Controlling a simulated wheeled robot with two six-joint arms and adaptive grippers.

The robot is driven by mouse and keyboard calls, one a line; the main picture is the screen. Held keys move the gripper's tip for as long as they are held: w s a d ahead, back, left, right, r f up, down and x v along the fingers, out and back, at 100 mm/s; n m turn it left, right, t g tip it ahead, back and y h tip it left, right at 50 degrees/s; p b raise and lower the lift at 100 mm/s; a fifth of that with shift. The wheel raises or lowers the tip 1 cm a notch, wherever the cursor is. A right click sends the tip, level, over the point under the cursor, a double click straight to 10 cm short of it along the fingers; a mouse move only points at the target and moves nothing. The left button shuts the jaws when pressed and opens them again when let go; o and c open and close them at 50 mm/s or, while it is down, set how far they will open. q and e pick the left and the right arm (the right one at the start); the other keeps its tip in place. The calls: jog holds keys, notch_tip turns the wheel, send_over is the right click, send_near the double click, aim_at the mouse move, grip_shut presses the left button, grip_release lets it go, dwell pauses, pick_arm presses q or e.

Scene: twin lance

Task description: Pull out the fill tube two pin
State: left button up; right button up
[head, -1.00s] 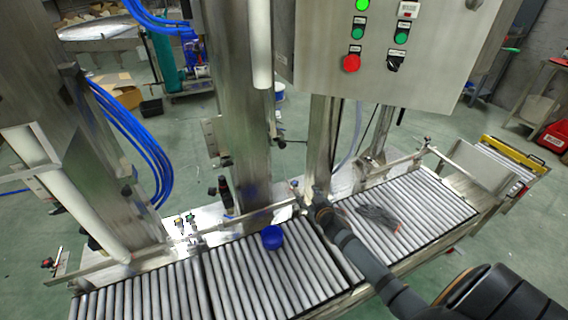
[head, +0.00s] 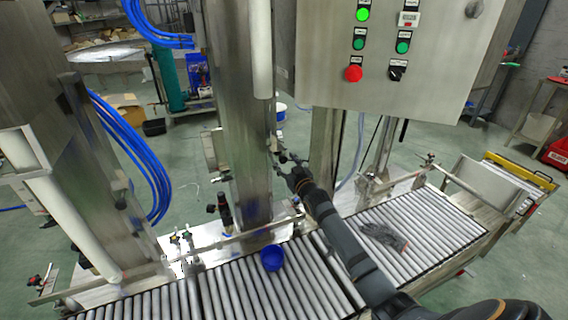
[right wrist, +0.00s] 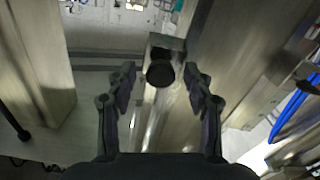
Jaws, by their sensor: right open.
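A round black knob (right wrist: 160,73), which looks like the pin's head, sits on a metal bracket (right wrist: 166,44) on a steel column in the right wrist view. My right gripper (right wrist: 158,83) is open. Its two fingers stand to the left and right of the knob, apart from it, with the knob near the middle of the gap. In the head view my right gripper (head: 284,158) is at the right side of the middle steel column (head: 245,150). I cannot make out the knob clearly there. My left gripper is not in view.
A roller conveyor (head: 325,288) runs below, bearing a blue cap (head: 271,258) and a grey glove (head: 384,236). A control box (head: 390,45) hangs above right of my arm. A guide rail (head: 245,238) and blue hoses (head: 140,150) are to the left.

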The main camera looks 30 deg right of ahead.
jog(key=shift+w, duration=0.55)
jog(key=shift+c, duration=0.4)
grip_shut()
